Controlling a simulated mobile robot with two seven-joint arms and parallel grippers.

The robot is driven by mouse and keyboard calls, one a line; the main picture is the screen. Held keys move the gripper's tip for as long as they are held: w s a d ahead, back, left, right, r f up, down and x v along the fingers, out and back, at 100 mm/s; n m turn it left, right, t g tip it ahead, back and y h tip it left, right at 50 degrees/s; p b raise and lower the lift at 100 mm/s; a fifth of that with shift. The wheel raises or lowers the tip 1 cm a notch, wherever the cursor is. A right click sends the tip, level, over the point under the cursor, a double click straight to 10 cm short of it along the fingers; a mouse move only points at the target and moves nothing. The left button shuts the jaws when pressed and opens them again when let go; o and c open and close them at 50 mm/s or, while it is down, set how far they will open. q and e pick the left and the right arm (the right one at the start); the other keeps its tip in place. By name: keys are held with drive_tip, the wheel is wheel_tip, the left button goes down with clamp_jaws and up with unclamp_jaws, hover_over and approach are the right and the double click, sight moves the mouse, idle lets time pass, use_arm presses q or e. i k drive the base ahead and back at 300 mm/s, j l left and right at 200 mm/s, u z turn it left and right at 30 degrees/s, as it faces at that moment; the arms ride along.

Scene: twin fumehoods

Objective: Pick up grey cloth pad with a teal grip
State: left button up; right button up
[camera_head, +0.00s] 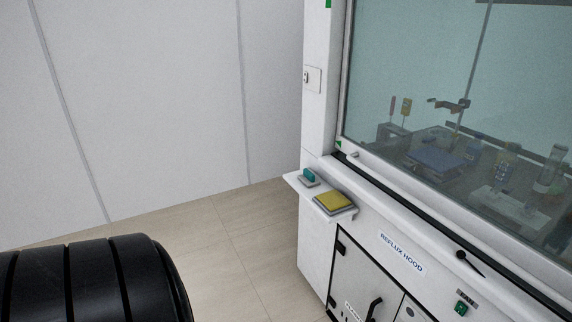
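The grey cloth pad with a teal grip (308,178) sits near the left end of a small white shelf (326,215) on the left end of the fumehood. Its teal grip is on top and the grey pad shows beneath it. Neither of my grippers is in the camera_head view.
A yellow pad on a grey base (333,202) lies close beside it on the shelf. The fumehood labelled REFLUX HOOD (402,253) has its glass sash (440,80) down, with glassware and equipment behind it. The tiled floor (235,240) left of the hood is clear.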

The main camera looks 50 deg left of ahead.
sight(307, 178)
drive_tip(key=u, duration=1.6)
drive_tip(key=z, duration=0.25)
drive_tip(key=i+j+z, duration=0.6)
drive_tip(key=j+z, duration=0.15)
drive_tip(key=j, duration=0.2)
drive_tip(key=i+j+z, duration=0.25)
drive_tip(key=j, duration=0.15)
drive_tip(key=k, duration=0.1)
